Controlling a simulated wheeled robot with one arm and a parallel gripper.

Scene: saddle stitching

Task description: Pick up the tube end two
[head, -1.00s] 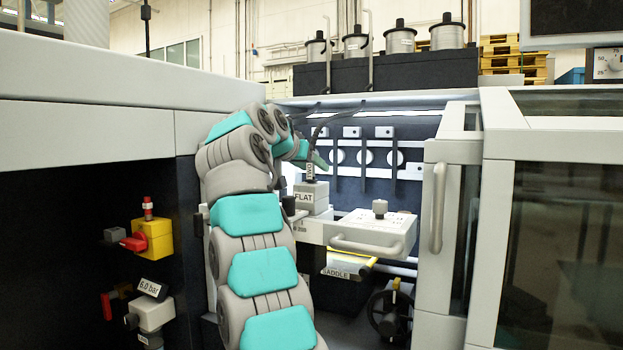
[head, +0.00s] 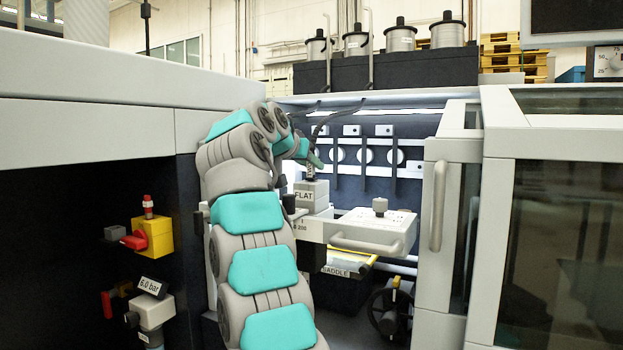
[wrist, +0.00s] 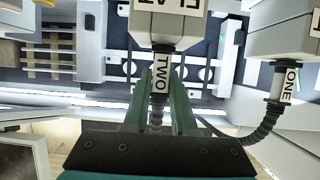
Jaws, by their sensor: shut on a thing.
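The tube end labelled TWO (wrist: 159,75) is in the middle of the wrist view, between the two green fingers of my gripper (wrist: 160,85). The fingers are shut on it. Its ribbed black hose (wrist: 155,118) runs down toward the palm. Its top meets the block labelled FLAT (wrist: 166,28); I cannot tell whether it is still seated there. In the head view the FLAT block (head: 311,196) stands just below my gripper (head: 314,165), whose fingers are mostly hidden by my arm. Tube end ONE (wrist: 288,82) hangs from a neighbouring block at right in the wrist view.
A white handled plate (head: 372,232) sits right of the FLAT block. The SADDLE label (head: 336,271) and a handwheel (head: 388,310) are below. A glazed door (head: 447,210) stands open at right. Wire spools (head: 400,39) stand above. Yellow pallets are behind.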

